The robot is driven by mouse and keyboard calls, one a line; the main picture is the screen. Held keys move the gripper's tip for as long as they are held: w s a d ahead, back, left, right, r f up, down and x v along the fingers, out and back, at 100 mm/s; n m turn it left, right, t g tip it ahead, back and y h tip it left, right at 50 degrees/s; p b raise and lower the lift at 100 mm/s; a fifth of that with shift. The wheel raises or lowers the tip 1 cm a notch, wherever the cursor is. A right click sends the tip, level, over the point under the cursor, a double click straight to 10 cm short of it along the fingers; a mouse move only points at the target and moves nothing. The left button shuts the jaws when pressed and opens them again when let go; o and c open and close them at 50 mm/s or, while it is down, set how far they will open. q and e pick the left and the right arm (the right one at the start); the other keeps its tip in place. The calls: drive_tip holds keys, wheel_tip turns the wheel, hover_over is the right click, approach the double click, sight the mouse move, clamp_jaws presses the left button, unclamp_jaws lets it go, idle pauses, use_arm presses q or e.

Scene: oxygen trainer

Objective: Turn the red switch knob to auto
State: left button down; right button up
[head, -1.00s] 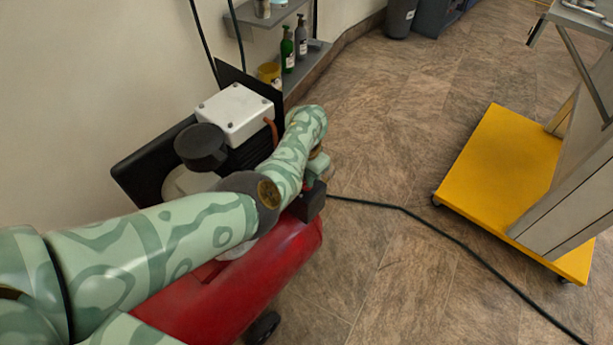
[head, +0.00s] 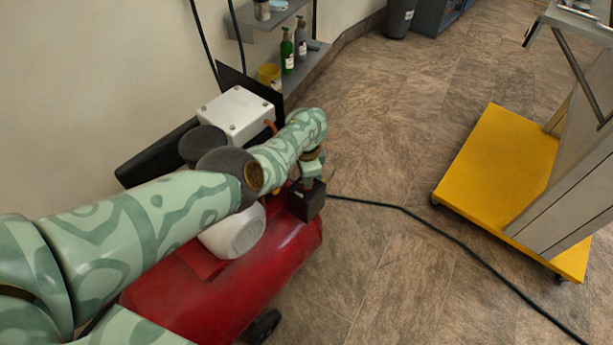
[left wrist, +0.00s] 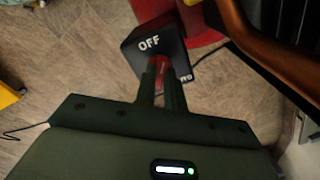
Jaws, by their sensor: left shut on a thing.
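The red switch knob (left wrist: 161,68) shows in the left wrist view as a small red patch between my left fingertips. It sits on a black switch box (left wrist: 158,42) with "OFF" lettered in white on its top; more white lettering at its right edge is partly cut off by the finger. The box (head: 306,200) is on the right end of the red compressor tank (head: 200,300) in the head view. My left gripper (left wrist: 161,70) is shut on the knob; the fingers hide most of it and which way it points. My right gripper is in neither view.
A white-topped motor unit (head: 236,114) and a black round part (head: 202,143) stand behind my arm on the compressor. A dark cable (head: 400,208) runs over the floor to the right. A yellow wheeled cart (head: 495,165) stands at the right, with free floor between.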

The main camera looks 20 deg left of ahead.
use_arm(q)
drive_tip(key=m, duration=0.5)
drive_tip(key=shift+m, duration=0.3)
drive_tip(key=m, duration=0.4)
drive_tip(key=shift+m, duration=0.7)
drive_tip(key=c, duration=1.5)
unclamp_jaws()
